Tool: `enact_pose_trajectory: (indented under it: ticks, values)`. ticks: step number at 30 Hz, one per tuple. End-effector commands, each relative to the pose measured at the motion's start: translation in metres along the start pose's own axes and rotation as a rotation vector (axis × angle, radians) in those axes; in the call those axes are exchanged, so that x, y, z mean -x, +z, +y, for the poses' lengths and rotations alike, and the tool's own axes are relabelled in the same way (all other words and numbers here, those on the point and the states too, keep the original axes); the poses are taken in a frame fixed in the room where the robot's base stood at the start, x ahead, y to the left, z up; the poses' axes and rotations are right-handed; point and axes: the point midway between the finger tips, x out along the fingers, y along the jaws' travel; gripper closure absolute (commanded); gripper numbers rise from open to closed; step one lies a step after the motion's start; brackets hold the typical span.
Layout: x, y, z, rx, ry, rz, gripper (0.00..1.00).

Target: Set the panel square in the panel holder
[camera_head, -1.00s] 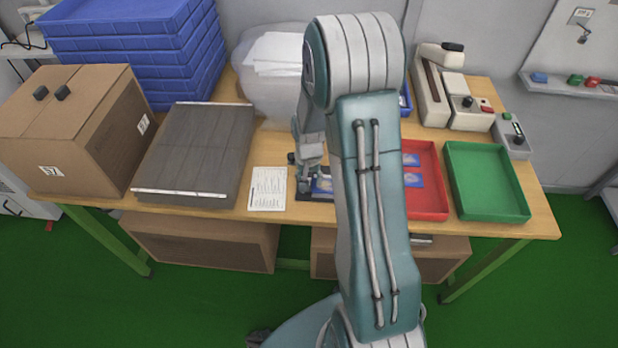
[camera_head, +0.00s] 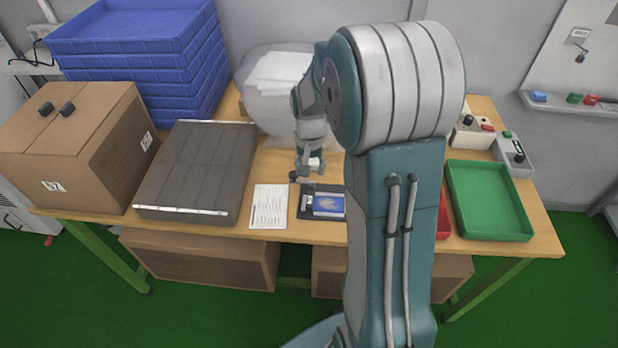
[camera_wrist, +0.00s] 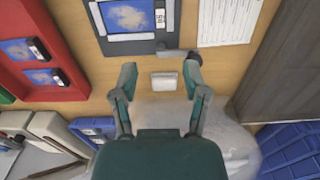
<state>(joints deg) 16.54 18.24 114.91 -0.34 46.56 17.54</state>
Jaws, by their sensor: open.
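The panel, a blue piece with a pale print (camera_head: 327,205), lies in the dark panel holder (camera_head: 305,213) on the table. In the wrist view the panel (camera_wrist: 126,17) and the holder (camera_wrist: 140,47) show at the top, and the panel looks roughly square in it. A dark knob or lever sits at the holder's corner (camera_wrist: 178,54). My gripper (camera_wrist: 160,74) is open and empty, with its fingers apart, below the holder in the wrist view. In the head view my gripper (camera_head: 310,172) is behind the holder, above the table. The holder's right end is hidden by my arm.
A printed sheet (camera_head: 269,206) lies left of the holder. A red tray (camera_wrist: 68,70) with more panels and a green tray (camera_head: 488,200) are to the right. A grey case (camera_head: 196,170), cardboard box (camera_head: 75,140) and blue crates (camera_head: 140,60) fill the left. A clear bag with white contents (camera_head: 278,75) stands behind.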

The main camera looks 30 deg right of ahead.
Motion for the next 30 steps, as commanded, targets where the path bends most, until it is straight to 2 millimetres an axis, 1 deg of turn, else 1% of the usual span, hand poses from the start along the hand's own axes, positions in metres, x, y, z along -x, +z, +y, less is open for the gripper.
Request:
enact_pose_trajectory:
  ticks: [2,5,9,12,18,21,24,27,30]
  values:
    - [0.011,0.004,-0.003,0.015,-0.005,0.015,0.41]
    - [0.036,0.019,-0.008,0.060,-0.017,0.053,0.41]
    - [0.077,0.051,-0.015,0.148,-0.040,0.124,0.41]
    - [0.102,0.075,-0.018,0.211,-0.056,0.174,0.41]
    - [0.141,0.127,-0.017,0.336,-0.088,0.273,0.41]
    - [0.154,0.153,-0.014,0.397,-0.104,0.324,0.41]
    - [0.164,0.179,-0.010,0.458,-0.120,0.374,0.41]
    - [0.170,0.201,-0.005,0.512,-0.134,0.419,0.41]
    - [0.173,0.216,-0.001,0.553,-0.144,0.452,0.41]
